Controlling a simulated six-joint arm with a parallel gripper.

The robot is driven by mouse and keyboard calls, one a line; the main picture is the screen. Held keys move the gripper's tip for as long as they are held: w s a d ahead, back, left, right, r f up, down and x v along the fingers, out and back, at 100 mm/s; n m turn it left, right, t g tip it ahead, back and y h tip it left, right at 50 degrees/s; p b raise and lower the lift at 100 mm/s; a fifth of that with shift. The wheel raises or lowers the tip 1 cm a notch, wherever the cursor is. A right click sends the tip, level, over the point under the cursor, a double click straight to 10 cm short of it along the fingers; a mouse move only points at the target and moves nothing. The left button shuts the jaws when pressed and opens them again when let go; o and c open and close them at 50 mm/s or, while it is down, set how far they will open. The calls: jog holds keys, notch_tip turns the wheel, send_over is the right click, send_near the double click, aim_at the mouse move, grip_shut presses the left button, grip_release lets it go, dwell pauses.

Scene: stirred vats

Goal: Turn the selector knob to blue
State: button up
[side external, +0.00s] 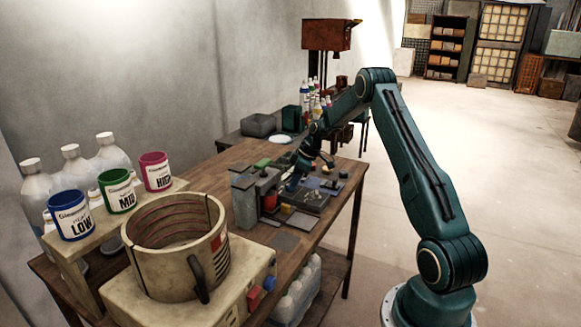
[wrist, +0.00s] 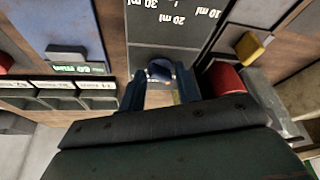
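In the side external view my gripper (side external: 297,178) is low over a dark panel (side external: 305,200) on the wooden bench. In the wrist view my gripper (wrist: 160,88) has its two dark blue fingers apart. A small rounded blue piece (wrist: 160,70) shows between the fingertips, at the edge of a grey plate marked 10, 20 and 30 ml (wrist: 178,38). I cannot tell whether the fingers touch it, or whether it is the selector knob. No knob clearly marked as the selector shows in either view.
A red cylinder (wrist: 222,80) and a yellow knob (wrist: 250,46) are right of my fingers. A green-lit display (wrist: 75,67) and a row of labelled keys (wrist: 60,95) are left. A beige vat (side external: 175,250) and blue, green and pink cups stand at the bench's near end.

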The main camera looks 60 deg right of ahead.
jog(key=m+h, duration=0.1)
jog(key=m, duration=0.2)
jog(key=a+m+h, duration=0.1)
jog(key=m+h, duration=0.1)
jog(key=m, duration=0.2)
jog(key=v, duration=1.4)
jog(key=shift+s+d+f, duration=0.1)
jog(key=s+a+r, duration=0.2)
jog(key=a+r, duration=0.2)
jog(key=a, duration=0.3)
jog(key=s+a+r+n, duration=0.1)
jog(key=s+a+r, duration=0.25)
jog(key=a, duration=0.35)
jog(key=s+a+r, duration=0.2)
jog(key=a+r, duration=0.2)
jog(key=a, duration=0.3)
jog(key=s+a, duration=0.6)
jog(key=s, duration=0.2)
jog(key=s+a+n+t+y, duration=0.1)
jog(key=s+a, duration=0.5)
jog(key=s, duration=0.2)
jog(key=shift+s+f+n, duration=0.2)
jog(key=shift+f+n, duration=0.1)
jog(key=shift+f, duration=0.05)
